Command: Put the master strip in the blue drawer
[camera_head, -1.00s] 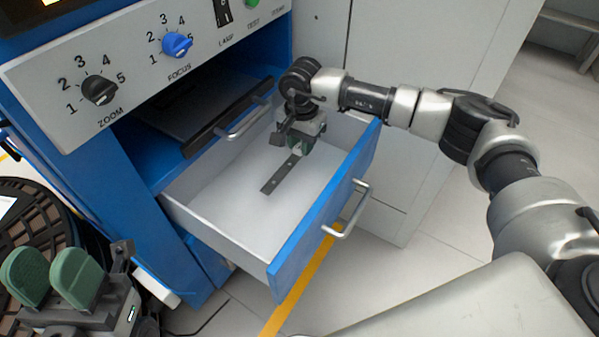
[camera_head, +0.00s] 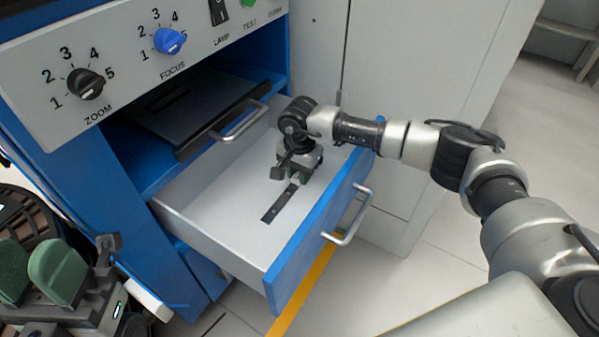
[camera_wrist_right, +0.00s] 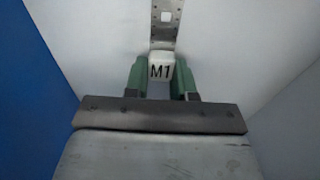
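The master strip (camera_head: 280,203) is a dark, narrow metal strip with holes and a white end block marked M1 (camera_wrist_right: 161,68). It is inside the open blue drawer (camera_head: 222,221), low over or on the pale drawer floor; I cannot tell whether it touches. My right gripper (camera_head: 297,176) is down in the drawer, with its green fingers on both sides of the M1 block. In the right wrist view the fingers (camera_wrist_right: 162,75) are closed against the block. My left gripper (camera_head: 35,270) is at the lower left, outside the drawer, with its green fingers apart and nothing between them.
The blue cabinet carries a panel (camera_head: 120,80) with zoom and focus knobs. A dark tray with a handle (camera_head: 215,115) sits above the drawer. The drawer front (camera_head: 310,245) has a metal handle (camera_head: 350,222). A dark round grid (camera_head: 25,215) lies at far left.

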